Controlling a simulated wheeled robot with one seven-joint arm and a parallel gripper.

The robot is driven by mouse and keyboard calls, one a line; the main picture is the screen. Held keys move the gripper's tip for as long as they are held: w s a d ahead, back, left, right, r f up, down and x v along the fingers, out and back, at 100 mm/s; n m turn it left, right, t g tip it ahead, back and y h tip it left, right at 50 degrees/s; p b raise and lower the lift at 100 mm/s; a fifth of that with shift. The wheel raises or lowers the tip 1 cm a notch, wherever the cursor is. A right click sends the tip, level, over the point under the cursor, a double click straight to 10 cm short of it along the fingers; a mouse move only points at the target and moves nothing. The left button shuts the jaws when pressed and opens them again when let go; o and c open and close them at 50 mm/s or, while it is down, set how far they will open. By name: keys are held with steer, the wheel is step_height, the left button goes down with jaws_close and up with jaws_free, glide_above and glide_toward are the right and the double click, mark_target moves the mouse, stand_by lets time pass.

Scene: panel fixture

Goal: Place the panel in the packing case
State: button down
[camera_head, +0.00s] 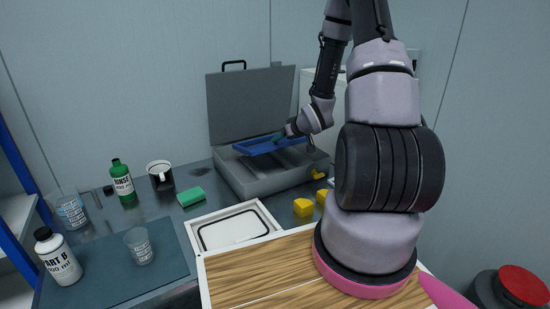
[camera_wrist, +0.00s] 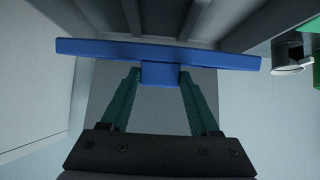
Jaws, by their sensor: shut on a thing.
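The blue panel (camera_head: 268,145) is held roughly level over the open grey packing case (camera_head: 255,178), whose lid (camera_head: 243,98) stands up at the back. My gripper (camera_head: 292,133) is at the panel's right part in the head view. In the wrist view, the green fingers of my gripper (camera_wrist: 159,78) are shut on a blue block under the panel (camera_wrist: 215,57). The panel spans most of that view's width. The inside of the case is mostly hidden by the panel and my arm. I cannot tell whether the panel touches the case.
A white tray with a black ring (camera_head: 232,228) lies in front of the case. A green sponge (camera_head: 191,197), a mug (camera_head: 160,176) and a rinse bottle (camera_head: 122,180) stand to the left. Yellow blocks (camera_head: 304,207) lie right of the tray. A white box (camera_head: 318,92) stands behind my arm.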

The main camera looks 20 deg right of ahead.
step_height(320, 180, down, 7)
stand_by(0.4)
steer(key=shift+f, duration=0.1)
steer(key=shift+c, duration=0.6)
jaws_free()
